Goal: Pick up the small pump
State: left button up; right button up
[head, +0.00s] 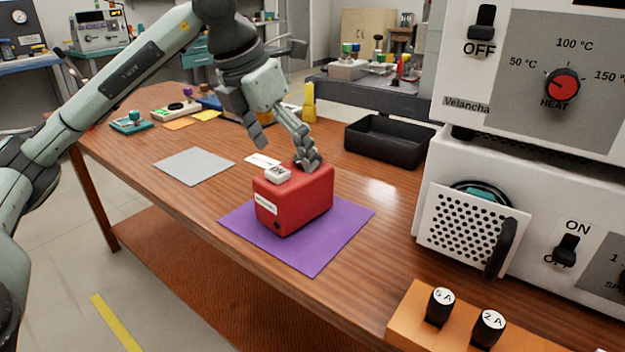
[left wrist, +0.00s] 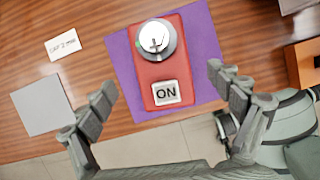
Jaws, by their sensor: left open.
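The small pump looks to be the red box (head: 296,205) on a purple mat (head: 317,263) on the wooden table. It has a white switch block on top. In the left wrist view the red pump (left wrist: 147,72) shows an ON switch and a round silver-white knob. My left gripper (head: 283,147) is open above the pump, with one finger overlapping its far top edge in the head view. In the left wrist view the fingers (left wrist: 163,92) are spread to either side of the pump, with nothing held. Whether a finger touches it I cannot tell.
A white machine with knobs and switches (head: 440,190) stands on the right. An orange block (head: 405,325) with 5A and 2A pieces is at the front right. A black tray (head: 385,148) lies behind the pump. A grey mat (head: 194,166) and white card (left wrist: 63,44) lie nearby.

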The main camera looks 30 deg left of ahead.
aim_at(295, 182)
pick_arm(q)
jog(key=shift+w+f, duration=0.1)
jog(key=shift+f, duration=0.4)
jog(key=x, duration=0.5)
jog(key=shift+s+d+f+b, duration=0.1)
jog(key=shift+s+f+b, duration=0.2)
jog(key=shift+s, duration=0.05)
jog(key=shift+w+f, duration=0.3)
jog(key=shift+f, duration=0.15)
jog(key=c, duration=1.8)
jog(key=shift+r, duration=0.1)
jog(key=shift+c, duration=0.6)
pick_arm(e)
jog(key=shift+w+a+r+t+y, duration=0.2)
jog(key=shift+w+a+t, duration=0.2)
jog(key=shift+w+a, duration=0.15)
jog(key=shift+w+a+r+t+y, duration=0.1)
jog(key=shift+w+a+r+t, duration=0.05)
jog(key=shift+w+a+t, duration=0.4)
jog(key=shift+w, duration=0.1)
jog(key=shift+d, duration=0.1)
